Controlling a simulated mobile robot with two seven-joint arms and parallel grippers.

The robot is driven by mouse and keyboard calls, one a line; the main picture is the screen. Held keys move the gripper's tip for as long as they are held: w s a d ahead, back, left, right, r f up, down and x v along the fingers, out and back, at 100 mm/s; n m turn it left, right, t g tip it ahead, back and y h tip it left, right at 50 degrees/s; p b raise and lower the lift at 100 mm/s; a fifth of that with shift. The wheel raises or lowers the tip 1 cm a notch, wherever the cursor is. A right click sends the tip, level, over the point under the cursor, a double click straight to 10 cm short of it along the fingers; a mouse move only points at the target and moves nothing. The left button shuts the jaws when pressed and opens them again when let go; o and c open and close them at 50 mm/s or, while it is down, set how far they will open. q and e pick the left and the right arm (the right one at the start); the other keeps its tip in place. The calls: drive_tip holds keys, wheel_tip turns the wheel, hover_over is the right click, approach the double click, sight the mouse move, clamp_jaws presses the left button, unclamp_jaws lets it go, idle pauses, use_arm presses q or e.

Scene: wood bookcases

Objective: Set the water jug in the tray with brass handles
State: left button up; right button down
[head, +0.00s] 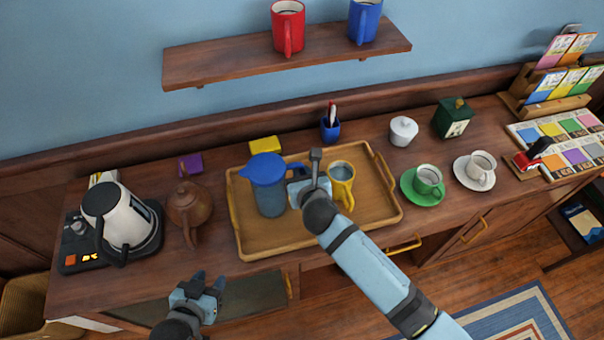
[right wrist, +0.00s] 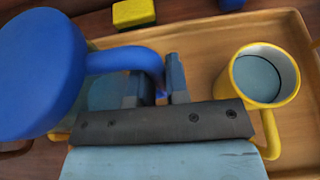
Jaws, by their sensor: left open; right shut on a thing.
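The water jug (head: 270,198) has a blue lid and handle and a see-through bluish body. It is upright over the left part of the wooden tray (head: 299,239); I cannot tell whether its base touches the tray. My right gripper (head: 302,186) is shut on the jug's handle. In the right wrist view the blue handle (right wrist: 130,60) runs between the fingers (right wrist: 160,82), and the jug's lid (right wrist: 38,70) fills the left side. The tray has brass handles, one at its right end. My left gripper (head: 205,285) is open and empty in front of the counter.
A yellow mug (head: 341,183) stands in the tray, just right of my right gripper. A brown teapot (head: 187,209) and a kettle (head: 122,222) stand left of the tray. A green cup (head: 428,181) on a saucer stands to the right. A shelf (head: 230,69) hangs above.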

idle(0.3)
drive_tip(key=c, duration=1.1)
unclamp_jaws()
drive_tip(key=shift+f, duration=0.1)
drive_tip(key=v, duration=1.2)
drive_tip(key=shift+d, duration=0.1)
